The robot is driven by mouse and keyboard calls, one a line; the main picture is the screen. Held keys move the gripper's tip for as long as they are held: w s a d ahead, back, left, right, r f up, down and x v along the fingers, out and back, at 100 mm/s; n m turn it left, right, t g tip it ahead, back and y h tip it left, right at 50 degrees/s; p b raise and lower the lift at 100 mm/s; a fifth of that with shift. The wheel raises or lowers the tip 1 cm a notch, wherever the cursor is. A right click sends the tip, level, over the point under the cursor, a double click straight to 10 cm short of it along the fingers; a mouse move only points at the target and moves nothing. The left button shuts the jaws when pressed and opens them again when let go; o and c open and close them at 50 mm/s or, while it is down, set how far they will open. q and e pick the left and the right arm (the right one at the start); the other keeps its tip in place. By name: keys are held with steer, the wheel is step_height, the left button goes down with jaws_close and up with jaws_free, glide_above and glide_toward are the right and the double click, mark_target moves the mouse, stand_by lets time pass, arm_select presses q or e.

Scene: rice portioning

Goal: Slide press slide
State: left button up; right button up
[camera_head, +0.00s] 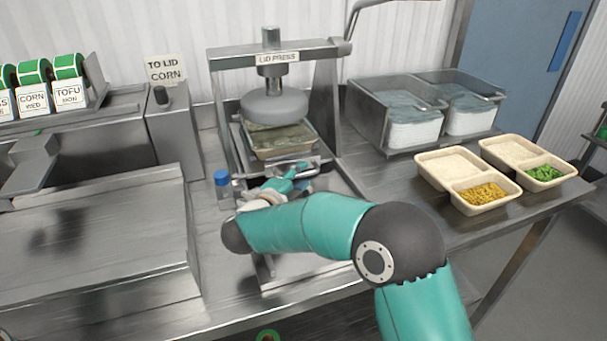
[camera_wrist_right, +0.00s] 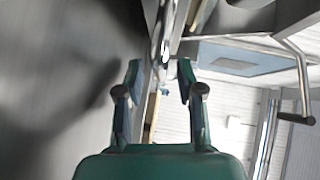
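The lid press (camera_head: 275,106) stands at the back middle, its round grey plate raised above the slide. A filled tray with a clear, greenish top (camera_head: 280,141) sits on the slide under the plate, with a gap between them. The slide's metal rails (camera_head: 340,183) run toward the front of the table. My right gripper (camera_head: 290,183) is at the front of the slide, partly hidden by my arm. In the right wrist view the fingers (camera_wrist_right: 160,78) stand apart, with a metal bar showing between them; contact with it cannot be told. My left gripper is out of view.
A blue-capped bottle (camera_head: 222,182) stands left of the slide. Two filled two-part trays (camera_head: 468,180) (camera_head: 528,162) lie at right. Clear bins (camera_head: 400,112) of lids stand behind them.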

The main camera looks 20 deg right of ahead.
steer(key=v, duration=0.9)
steer(key=shift+a, duration=0.1)
steer(key=shift+s+a, duration=0.2)
steer(key=shift+s, duration=0.15)
steer(key=shift+s, duration=0.1)
